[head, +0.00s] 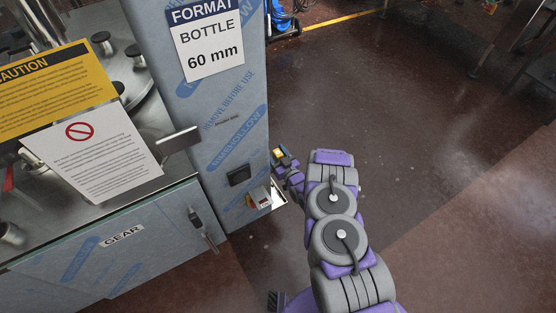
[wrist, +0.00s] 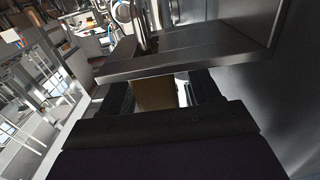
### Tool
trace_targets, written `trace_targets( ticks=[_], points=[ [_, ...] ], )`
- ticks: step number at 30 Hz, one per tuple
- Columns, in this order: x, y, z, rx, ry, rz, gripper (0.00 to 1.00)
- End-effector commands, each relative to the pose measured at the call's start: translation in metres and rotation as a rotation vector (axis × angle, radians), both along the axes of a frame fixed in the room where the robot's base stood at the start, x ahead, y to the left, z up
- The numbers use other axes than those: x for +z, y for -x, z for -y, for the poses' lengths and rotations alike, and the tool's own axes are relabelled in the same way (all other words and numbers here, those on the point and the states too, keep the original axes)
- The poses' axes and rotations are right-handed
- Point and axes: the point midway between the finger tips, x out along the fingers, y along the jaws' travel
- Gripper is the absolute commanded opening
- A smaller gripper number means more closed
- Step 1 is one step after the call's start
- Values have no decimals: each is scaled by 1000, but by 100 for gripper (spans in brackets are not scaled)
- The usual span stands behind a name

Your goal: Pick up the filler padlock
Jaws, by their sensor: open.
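A brown, brass-like block (wrist: 153,94), which looks like the padlock's body, shows in the wrist view between the two fingers of my gripper (wrist: 155,92). A steel plate cuts off its upper part. The fingers are open, one on each side of it, and I cannot tell whether either touches it. In the head view my gripper (head: 284,160) is small and partly hidden by my arm, just right of the film-wrapped pillar. A small yellow patch (head: 278,154) shows at its end, probably the same block.
The steel plate (wrist: 170,60) lies just above the fingers in the wrist view. The film-wrapped pillar (head: 215,110) and a cabinet marked GEAR (head: 120,240) stand left. A red and pale switch box (head: 258,198) is low on the pillar. The floor (head: 420,130) to the right is clear.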

Motion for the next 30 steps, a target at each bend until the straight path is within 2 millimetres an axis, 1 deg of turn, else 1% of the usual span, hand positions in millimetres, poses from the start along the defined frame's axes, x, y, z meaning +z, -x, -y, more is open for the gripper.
trace_targets(
  ticks=[7,8,26,27,30],
  points=[
    [1,-2,0,-1,0,0,62],
    [1,-2,0,-1,-1,1,60],
    [0,-2,-1,-1,0,0,2],
    [0,-2,-1,-1,0,0,1],
    [0,-2,-1,0,0,0,1]
  ],
)
